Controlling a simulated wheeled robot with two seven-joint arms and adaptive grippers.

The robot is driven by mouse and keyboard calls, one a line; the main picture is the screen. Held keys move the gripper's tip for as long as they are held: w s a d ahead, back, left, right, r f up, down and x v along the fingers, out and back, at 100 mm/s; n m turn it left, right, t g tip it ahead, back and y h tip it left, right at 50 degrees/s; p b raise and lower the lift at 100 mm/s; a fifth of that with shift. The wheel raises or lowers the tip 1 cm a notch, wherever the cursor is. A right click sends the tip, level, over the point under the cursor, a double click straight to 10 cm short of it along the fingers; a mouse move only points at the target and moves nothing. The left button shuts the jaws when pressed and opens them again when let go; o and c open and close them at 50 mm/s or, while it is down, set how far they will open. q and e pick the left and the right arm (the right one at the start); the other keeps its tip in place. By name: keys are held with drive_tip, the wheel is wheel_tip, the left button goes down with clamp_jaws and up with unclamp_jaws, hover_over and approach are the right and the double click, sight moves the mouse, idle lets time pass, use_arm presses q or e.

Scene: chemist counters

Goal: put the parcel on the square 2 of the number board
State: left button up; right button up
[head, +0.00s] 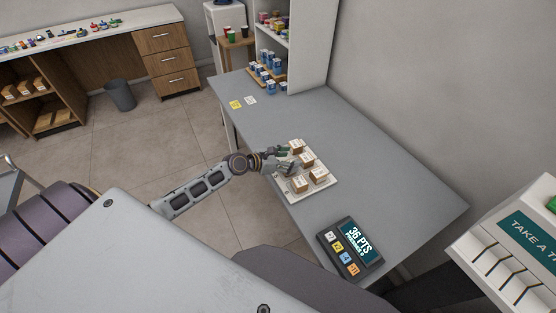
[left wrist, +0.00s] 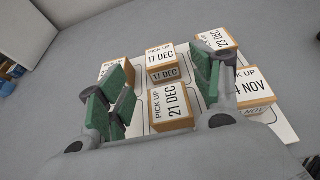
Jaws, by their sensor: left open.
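A white board (head: 314,191) lies on the grey counter and carries several small brown parcels with white tops; its square numbers are not readable. In the left wrist view, pick-up labels read 17 DEC on one parcel (left wrist: 162,62), 21 DEC on another (left wrist: 171,107) and 23 DEC on one (left wrist: 217,38) partly behind a finger. A parcel at the right (left wrist: 255,87) has its date partly hidden; another (left wrist: 113,67) is at the upper left. My left gripper (head: 286,160) is open over the board, with the 17 DEC and 21 DEC parcels showing between its green-padded fingers. My right gripper is out of view.
A dark points terminal (head: 350,248) stands on the counter nearer me. Yellow and white cards (head: 243,102) lie near its far end, beside a shelf unit (head: 309,45) with goods. The counter between cards and board is clear. A wall runs along the right.

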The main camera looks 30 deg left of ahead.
use_arm(q)
drive_tip(key=shift+v, duration=2.05)
drive_tip(key=shift+s+a+r, duration=0.15)
drive_tip(key=shift+s+a, duration=0.1)
drive_tip(key=shift+s, duration=0.15)
